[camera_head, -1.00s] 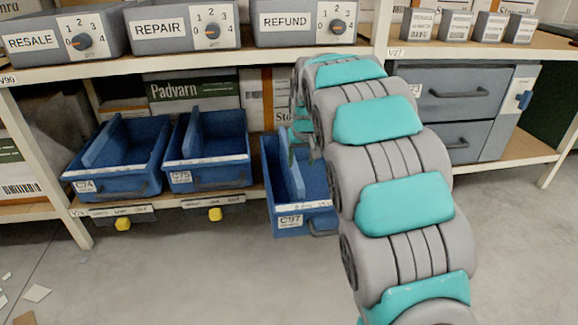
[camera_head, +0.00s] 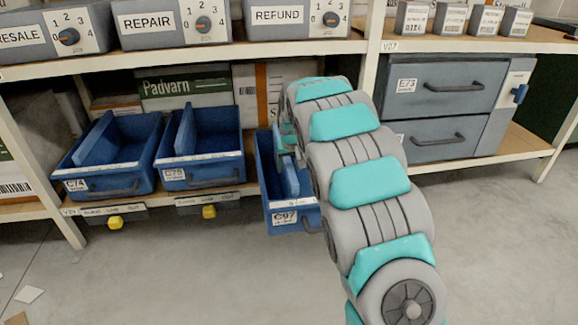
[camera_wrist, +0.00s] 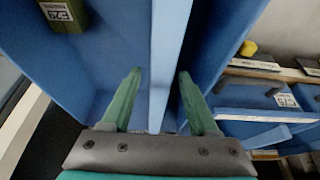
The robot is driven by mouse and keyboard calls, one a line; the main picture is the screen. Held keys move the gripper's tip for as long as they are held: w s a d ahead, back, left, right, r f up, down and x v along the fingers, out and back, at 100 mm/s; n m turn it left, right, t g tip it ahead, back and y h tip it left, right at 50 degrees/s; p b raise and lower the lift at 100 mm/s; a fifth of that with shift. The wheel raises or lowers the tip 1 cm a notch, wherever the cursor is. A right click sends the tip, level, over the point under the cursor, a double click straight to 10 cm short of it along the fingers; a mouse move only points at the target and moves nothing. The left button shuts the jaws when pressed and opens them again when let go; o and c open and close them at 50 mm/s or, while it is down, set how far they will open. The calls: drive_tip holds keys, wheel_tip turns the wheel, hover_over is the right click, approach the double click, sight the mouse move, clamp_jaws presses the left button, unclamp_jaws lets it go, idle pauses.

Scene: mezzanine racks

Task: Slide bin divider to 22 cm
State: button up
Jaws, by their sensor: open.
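The blue bin C97 (camera_head: 282,219) is pulled out past the lower shelf's front edge, right of the other bins. Its divider (camera_head: 291,180) is an upright blue panel inside it, partly hidden by my arm. In the wrist view the divider (camera_wrist: 168,50) is a lighter blue strip running away between my two green fingers. My gripper (camera_wrist: 158,72) is open, with one finger on each side of the divider. A narrow gap seems to show on both sides; contact is hard to tell. In the head view my gripper (camera_head: 287,140) is over the bin, mostly hidden.
Blue bins C74 (camera_head: 83,186) and C75 (camera_head: 200,175) sit on the lower shelf at left. Grey drawers (camera_head: 455,90) stand at right. Dial boxes (camera_head: 297,20) line the shelf above. An olive block (camera_wrist: 64,15) shows inside the bin.

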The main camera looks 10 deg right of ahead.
drive_tip(key=shift+c, duration=0.2)
clamp_jaws()
idle(1.1)
